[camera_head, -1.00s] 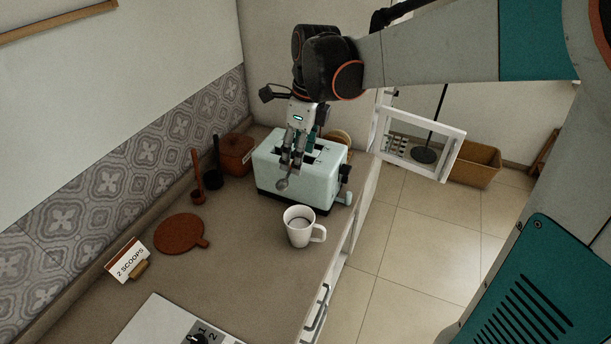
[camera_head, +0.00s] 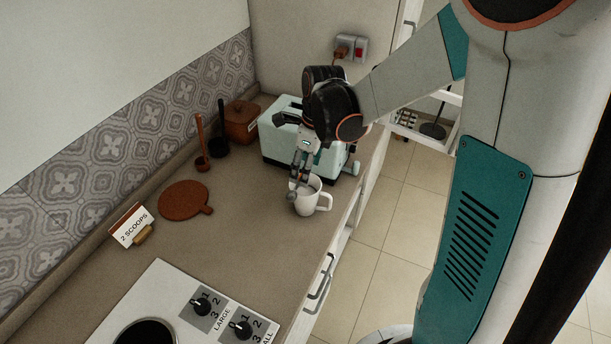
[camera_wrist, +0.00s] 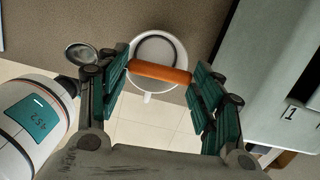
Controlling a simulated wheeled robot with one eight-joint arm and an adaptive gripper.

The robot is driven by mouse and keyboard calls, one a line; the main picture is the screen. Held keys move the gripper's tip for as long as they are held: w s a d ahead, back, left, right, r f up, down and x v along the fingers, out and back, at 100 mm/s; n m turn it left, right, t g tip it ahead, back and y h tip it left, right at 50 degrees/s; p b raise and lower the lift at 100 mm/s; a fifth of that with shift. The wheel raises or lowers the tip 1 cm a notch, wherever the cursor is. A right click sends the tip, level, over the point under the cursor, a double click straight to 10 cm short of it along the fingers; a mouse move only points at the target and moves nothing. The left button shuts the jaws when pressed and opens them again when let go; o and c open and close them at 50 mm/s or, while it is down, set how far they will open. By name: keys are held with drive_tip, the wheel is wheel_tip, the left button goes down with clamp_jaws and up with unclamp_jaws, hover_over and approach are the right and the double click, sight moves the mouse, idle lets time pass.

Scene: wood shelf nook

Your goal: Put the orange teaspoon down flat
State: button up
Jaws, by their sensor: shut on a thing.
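My gripper (camera_head: 301,176) is shut on the orange handle of the teaspoon. In the wrist view the handle (camera_wrist: 160,73) lies crosswise between the two fingers. The spoon's grey metal bowl (camera_wrist: 80,54) sticks out past the left finger. In the head view the bowl (camera_head: 291,196) shows just below the fingertips, in front of the white mug (camera_head: 309,203). The mug stands upright near the counter's right edge, with something dark inside. In the wrist view the mug (camera_wrist: 180,44) appears behind the handle. The spoon is held above the counter (camera_head: 240,232).
A pale green toaster (camera_head: 273,143) stands behind my gripper. A round brown trivet (camera_head: 184,200), a "2 SCOOPS" sign (camera_head: 131,226) and a cooktop (camera_head: 170,285) are left and front. Bare counter lies between the trivet, mug and cooktop. The counter drops off right.

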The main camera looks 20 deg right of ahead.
drive_tip(key=shift+f+b, duration=0.4)
drive_tip(key=shift+f, duration=1.45)
drive_tip(key=shift+f, duration=0.15)
drive_tip(key=o, duration=1)
drive_tip(key=shift+c, duration=0.2)
